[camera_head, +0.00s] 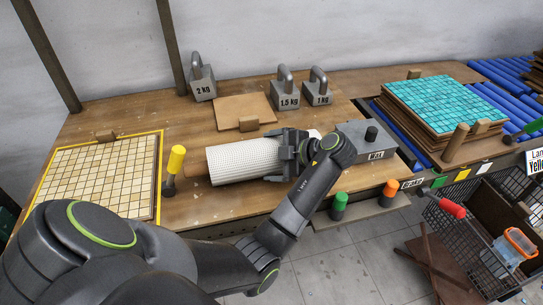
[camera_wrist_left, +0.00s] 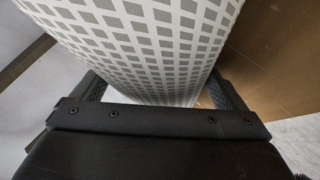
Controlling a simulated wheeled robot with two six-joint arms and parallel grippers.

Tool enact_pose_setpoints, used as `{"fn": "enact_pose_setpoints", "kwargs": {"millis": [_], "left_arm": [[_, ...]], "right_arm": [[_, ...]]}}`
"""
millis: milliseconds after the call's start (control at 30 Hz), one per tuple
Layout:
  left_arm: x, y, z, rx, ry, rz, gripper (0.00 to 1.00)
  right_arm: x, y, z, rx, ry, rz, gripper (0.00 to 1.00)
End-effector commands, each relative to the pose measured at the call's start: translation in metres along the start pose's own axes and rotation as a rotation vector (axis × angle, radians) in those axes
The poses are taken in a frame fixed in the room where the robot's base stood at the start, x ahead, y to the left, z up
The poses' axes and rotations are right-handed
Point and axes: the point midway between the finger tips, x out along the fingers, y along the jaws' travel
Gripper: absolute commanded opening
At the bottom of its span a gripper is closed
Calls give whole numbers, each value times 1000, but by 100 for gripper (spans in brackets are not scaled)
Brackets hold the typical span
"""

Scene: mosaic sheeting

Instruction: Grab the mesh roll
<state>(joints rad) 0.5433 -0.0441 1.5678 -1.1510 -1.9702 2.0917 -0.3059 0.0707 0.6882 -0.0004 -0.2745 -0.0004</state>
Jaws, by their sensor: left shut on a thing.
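The mesh roll (camera_head: 242,160) is a white cylinder with a grey grid pattern, lying on its side on the wooden bench, with a brown core end at its left. My left gripper (camera_head: 293,152) is shut around the roll towards its right end. In the left wrist view the roll (camera_wrist_left: 150,45) fills the space between the two fingers of my left gripper (camera_wrist_left: 160,95). A short piece of the roll shows beyond the gripper on the right. I cannot tell whether the roll touches the bench. My right gripper is not in view.
A tiled sheet in a yellow frame (camera_head: 160,175) lies at left, beside a yellow-topped handle (camera_head: 176,160). Weights marked 2 kg (camera_head: 203,82), 1.5 kg (camera_head: 285,95) and 1 kg (camera_head: 317,93) stand behind. A grey box (camera_head: 352,131) sits right of the roll. Turquoise tile sheets (camera_head: 440,98) are stacked farther right.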

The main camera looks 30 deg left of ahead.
Motion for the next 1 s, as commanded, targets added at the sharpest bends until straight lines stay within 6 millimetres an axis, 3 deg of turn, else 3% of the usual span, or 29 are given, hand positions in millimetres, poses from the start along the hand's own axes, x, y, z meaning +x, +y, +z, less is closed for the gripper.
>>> {"fn": "enact_pose_setpoints", "kwargs": {"millis": [100,400,433,600,1000], "left_arm": [[-5,8,-5,-7,1,5,46],[-42,-11,10,-4,-4,4,46],[-46,-3,4,-7,-2,5,46],[-58,15,-10,-7,-1,5,46],[-79,42,-32,-6,0,5,46]], "right_arm": [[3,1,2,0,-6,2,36],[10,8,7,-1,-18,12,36],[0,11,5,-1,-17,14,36],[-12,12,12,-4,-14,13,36],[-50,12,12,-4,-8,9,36]]}}
